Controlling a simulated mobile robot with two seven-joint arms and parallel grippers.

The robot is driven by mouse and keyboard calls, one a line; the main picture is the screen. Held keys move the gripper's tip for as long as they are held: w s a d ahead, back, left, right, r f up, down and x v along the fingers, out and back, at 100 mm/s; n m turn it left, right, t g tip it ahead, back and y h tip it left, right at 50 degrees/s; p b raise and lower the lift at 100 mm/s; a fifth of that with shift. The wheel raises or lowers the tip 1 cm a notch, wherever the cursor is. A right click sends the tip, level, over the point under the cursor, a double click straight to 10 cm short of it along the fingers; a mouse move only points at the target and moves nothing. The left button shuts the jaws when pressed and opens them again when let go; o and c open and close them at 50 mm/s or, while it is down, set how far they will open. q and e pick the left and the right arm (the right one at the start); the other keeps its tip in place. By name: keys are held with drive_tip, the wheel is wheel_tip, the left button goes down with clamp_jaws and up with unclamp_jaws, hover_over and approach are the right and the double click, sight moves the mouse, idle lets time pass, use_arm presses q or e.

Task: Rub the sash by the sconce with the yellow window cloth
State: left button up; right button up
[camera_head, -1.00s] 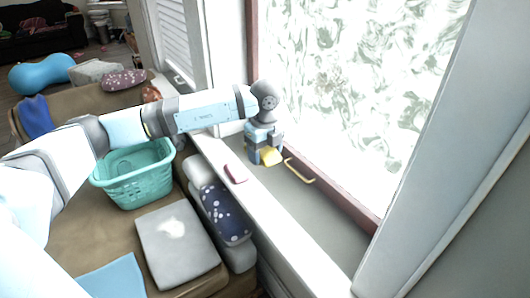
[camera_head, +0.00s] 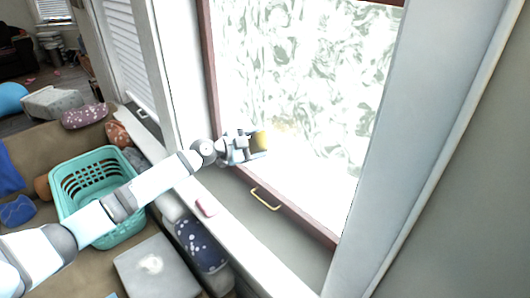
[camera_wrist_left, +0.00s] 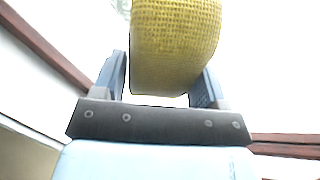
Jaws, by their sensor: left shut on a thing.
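My left gripper (camera_head: 255,144) is raised in front of the lower part of the window pane (camera_head: 320,80). It is shut on the yellow window cloth (camera_head: 261,140), which faces the glass. In the left wrist view the cloth (camera_wrist_left: 175,45) fills the space between the two fingers (camera_wrist_left: 160,80) and shows a woven texture. A faint yellowish patch shows on the pane just right of the cloth. I cannot tell whether the cloth touches the glass. The sash has a dark red frame (camera_head: 290,208) with a brass handle (camera_head: 265,199) at its bottom. No sconce and no right gripper are in view.
A pink block (camera_head: 206,206) lies on the white sill edge (camera_head: 235,238). Below are a teal basket (camera_head: 62,190), a grey cushion (camera_head: 160,272) and a dark patterned roll (camera_head: 200,245) on a brown sofa. A wide white window casing (camera_head: 385,150) stands at the right.

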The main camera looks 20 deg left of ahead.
sight(266, 126)
use_arm(q)
drive_tip(key=w+a+n+t+y, duration=0.1)
drive_tip(key=w+a, duration=0.1)
drive_tip(key=w+a+n+t+y, duration=0.1)
drive_tip(key=w+a+t+y, duration=0.1)
drive_tip(key=shift+w+n+t, duration=0.1)
drive_tip(key=shift+n+t, duration=0.2)
drive_tip(key=shift+n, duration=0.1)
drive_tip(key=shift+b+x, duration=0.4)
drive_tip(key=shift+x, duration=0.4)
drive_tip(key=shift+w+r, duration=0.1)
drive_tip(key=shift+r, duration=0.05)
drive_tip(key=shift+x, duration=0.95)
